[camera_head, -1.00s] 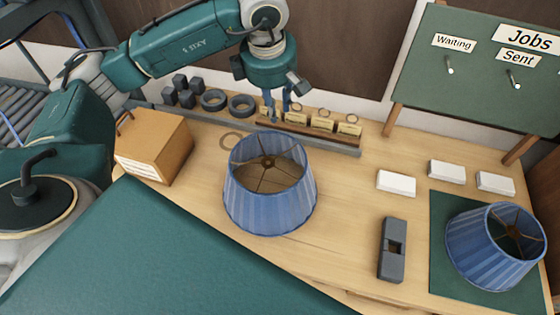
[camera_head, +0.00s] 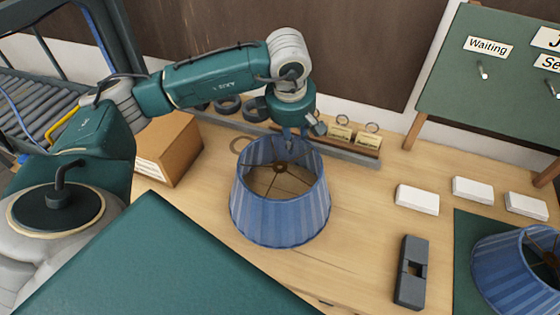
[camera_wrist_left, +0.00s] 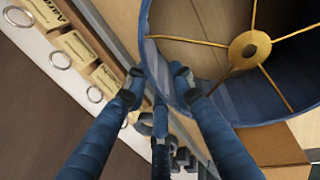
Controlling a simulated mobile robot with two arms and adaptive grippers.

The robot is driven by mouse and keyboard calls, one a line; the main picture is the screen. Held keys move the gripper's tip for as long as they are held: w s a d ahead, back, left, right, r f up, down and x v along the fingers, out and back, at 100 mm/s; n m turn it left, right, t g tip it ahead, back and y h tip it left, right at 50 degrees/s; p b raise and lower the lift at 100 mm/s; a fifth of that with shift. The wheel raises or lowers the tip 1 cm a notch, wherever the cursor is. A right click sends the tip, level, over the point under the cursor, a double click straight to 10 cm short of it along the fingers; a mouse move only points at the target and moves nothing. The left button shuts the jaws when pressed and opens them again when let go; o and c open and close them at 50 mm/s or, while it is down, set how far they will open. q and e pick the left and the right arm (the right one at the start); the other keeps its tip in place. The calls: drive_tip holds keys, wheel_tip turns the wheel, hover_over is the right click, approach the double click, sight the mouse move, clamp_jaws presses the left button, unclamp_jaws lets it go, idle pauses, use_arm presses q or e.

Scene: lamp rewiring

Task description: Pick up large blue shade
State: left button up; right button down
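A large blue pleated shade (camera_head: 280,212) stands on the bench at the middle of the head view, its open top and spoked ring facing up. My left gripper (camera_head: 293,143) is at its far rim. In the left wrist view the shade (camera_wrist_left: 215,62) fills the upper right. There the fingertips of my left gripper (camera_wrist_left: 157,76) are apart, one outside the wall and one over its inner side, with the rim between them. I cannot tell whether they touch it. A second blue shade (camera_head: 510,265) is at the right edge. My right gripper is not in view.
A dark grey block with a slot (camera_head: 411,272) and white boxes (camera_head: 417,199) lie to the right. A cardboard box (camera_head: 170,150) stands left. Behind the shade are a rail with tags (camera_head: 368,140) and dark rings (camera_head: 228,104). Bare bench lies between shade and block.

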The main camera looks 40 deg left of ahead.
use_arm(q)
drive_tip(key=p+x, duration=0.2)
drive_tip(key=x, duration=0.3)
drive_tip(key=shift+a+f+p, duration=0.1)
drive_tip(key=shift+f+p, duration=0.2)
drive_tip(key=shift+p, duration=0.1)
drive_tip(key=shift+w+f, duration=0.15)
drive_tip(key=shift+f, duration=0.05)
clamp_jaws()
